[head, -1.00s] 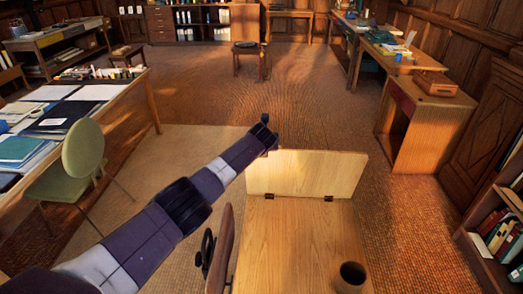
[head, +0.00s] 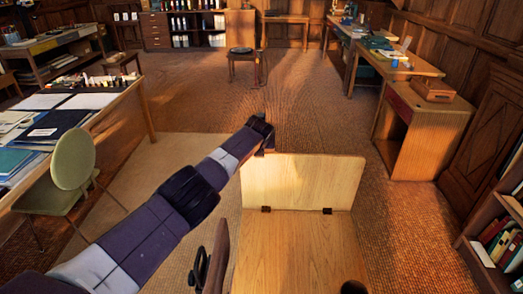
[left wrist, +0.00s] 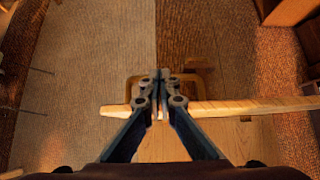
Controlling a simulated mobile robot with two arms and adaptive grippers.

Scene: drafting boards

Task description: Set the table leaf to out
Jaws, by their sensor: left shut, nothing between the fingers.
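The wooden table (head: 300,250) fills the lower middle of the head view. Its pale leaf (head: 303,182) is hinged at the table's far edge and stands raised from the top, with two dark hinges at its foot. My left gripper (head: 266,148) is at the leaf's upper left corner; its fingers are partly hidden by the wrist. In the left wrist view my left gripper (left wrist: 160,78) is shut and empty, with the leaf's edge (left wrist: 245,106) running behind the fingers. I cannot tell whether they touch. My right gripper is not in view.
A dark round object (head: 352,287) on the table is cut off at the bottom. A green chair (head: 73,160) and a desk (head: 115,110) stand left, a wooden cabinet (head: 425,130) and bookcase (head: 495,235) right.

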